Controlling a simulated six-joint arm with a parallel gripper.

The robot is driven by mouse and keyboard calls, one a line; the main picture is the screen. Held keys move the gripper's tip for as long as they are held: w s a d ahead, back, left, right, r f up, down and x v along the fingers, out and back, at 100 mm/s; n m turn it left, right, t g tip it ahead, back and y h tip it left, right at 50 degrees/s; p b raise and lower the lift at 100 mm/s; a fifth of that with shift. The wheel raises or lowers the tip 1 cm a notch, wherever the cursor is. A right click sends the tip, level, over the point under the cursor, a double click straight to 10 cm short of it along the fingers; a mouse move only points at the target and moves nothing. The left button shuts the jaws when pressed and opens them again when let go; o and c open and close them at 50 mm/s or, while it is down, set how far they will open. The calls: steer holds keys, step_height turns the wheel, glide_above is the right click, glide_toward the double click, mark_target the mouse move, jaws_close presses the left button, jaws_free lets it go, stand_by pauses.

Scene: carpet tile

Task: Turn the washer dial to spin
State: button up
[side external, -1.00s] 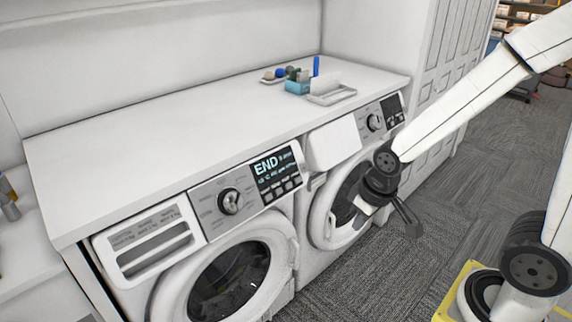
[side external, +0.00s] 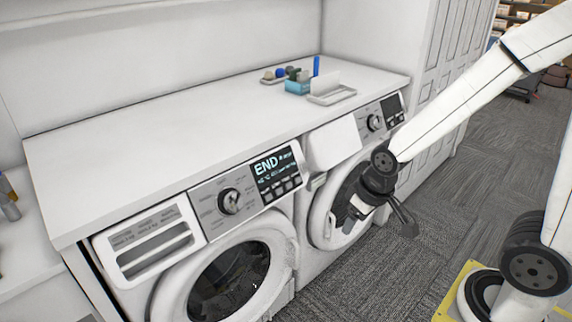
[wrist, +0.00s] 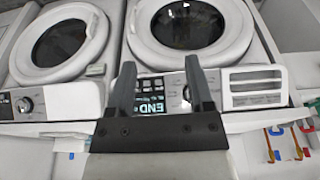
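Two white front-loading machines stand side by side under a white counter. In the wrist view, upside down, the END display (wrist: 151,96) shows between my fingers and the dial (wrist: 187,93) is partly hidden by the right finger. The right machine (side external: 312,252) has its own dial (side external: 375,122), also in the wrist view (wrist: 24,104). My gripper (side external: 382,220) is open and empty, in front of the right machine's door, apart from both dials. It also shows in the wrist view (wrist: 160,72).
The counter (side external: 170,125) holds a blue box (side external: 297,86), a white tray (side external: 332,97) and small items at the back. A drawer front (side external: 150,245) is left of the near dial. Open carpet (side external: 400,260) lies before the machines.

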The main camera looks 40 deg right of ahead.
steer(key=o, duration=0.3)
steer(key=shift+w+a+f, duration=0.15)
steer(key=shift+w, duration=0.4)
steer(key=t, duration=1)
glide_toward(237, 203)
steer(key=shift+w+f+t+y, duration=0.4)
steer(key=shift+w+f, duration=0.45)
steer(key=shift+w, duration=0.25)
steer(key=shift+w, duration=0.1)
steer(key=shift+d+x, duration=0.2)
steer(key=shift+x, duration=3.55)
